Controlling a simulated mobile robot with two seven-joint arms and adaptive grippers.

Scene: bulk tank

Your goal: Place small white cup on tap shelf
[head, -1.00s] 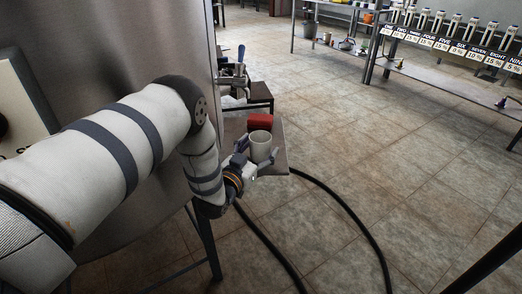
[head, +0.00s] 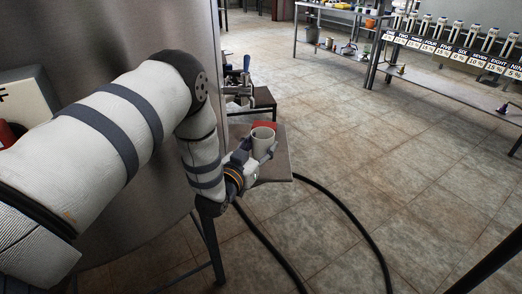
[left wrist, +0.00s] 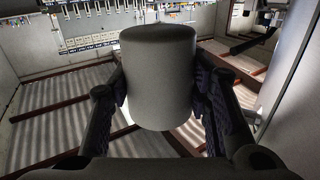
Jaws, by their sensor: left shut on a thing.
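The small white cup (head: 263,143) is held upright in my left gripper (head: 258,158), over or just in front of the tap shelf (head: 278,168) on the side of the tank. In the left wrist view the cup (left wrist: 158,78) sits between the two fingers of my left gripper (left wrist: 160,105), which are shut on its sides. The tap (head: 238,85) with a blue handle is behind the shelf. I cannot tell whether the cup's base touches the shelf. My right gripper is not in view.
A red object (head: 264,126) lies on the shelf behind the cup, partly hidden by it. The large metal tank (head: 130,40) stands at the left. A black hose (head: 345,210) runs over the floor. A rack of numbered taps (head: 450,48) is far right.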

